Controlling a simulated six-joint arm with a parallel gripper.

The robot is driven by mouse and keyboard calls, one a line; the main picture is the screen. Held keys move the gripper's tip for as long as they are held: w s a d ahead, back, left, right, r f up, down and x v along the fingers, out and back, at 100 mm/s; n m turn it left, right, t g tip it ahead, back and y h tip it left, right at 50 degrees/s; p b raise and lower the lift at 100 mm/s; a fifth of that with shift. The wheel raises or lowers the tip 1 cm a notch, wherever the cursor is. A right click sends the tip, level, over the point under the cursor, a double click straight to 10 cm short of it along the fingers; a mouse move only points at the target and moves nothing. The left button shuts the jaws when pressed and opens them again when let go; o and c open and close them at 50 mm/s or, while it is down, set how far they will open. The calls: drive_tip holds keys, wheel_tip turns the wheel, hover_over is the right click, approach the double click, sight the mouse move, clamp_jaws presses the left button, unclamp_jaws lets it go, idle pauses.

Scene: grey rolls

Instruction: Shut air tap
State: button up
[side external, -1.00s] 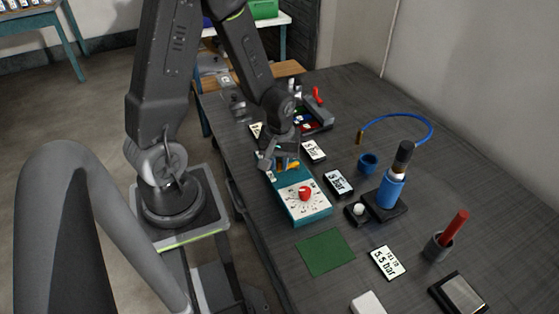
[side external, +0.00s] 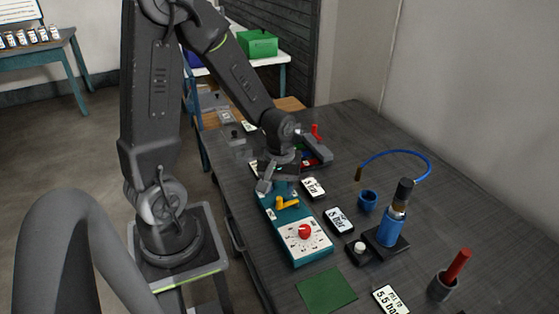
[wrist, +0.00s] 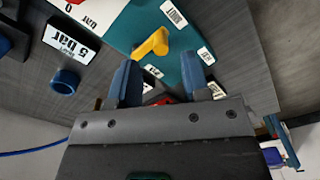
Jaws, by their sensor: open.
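The air tap is a yellow lever (side external: 287,202) on a teal panel (side external: 313,258). In the side view the lever lies roughly across the panel. A white dial with a red knob (side external: 304,231) is on the panel's near part. My gripper (side external: 275,187) is over the panel's far part, just beyond the lever. In the wrist view the lever (wrist: 150,45) shows in front of the two blue fingers. The gripper (wrist: 162,62) is open with nothing held between the fingers. Small white labels sit around the lever; their words are hard to read.
Cards, one reading 5 bar (wrist: 68,45), lie right of the panel. A blue cup (side external: 368,201), a blue bottle-like device (side external: 391,229) and a blue hose (side external: 408,155) stand farther right. A green mat (side external: 327,290) lies in front of the panel.

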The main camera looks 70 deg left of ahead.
sight(280, 199)
wheel_tip(280, 199, up, 9)
idle(0.3)
drive_tip(key=s+d+r+m+t, duration=0.5)
drive_tip(key=s+d+r+m, duration=0.1)
drive_tip(key=d+r+m, duration=0.4)
drive_tip(key=shift+s+d+r+m+t, duration=0.15)
drive_tip(key=shift+s+r+m+t, duration=0.15)
drive_tip(key=shift+m, duration=0.4)
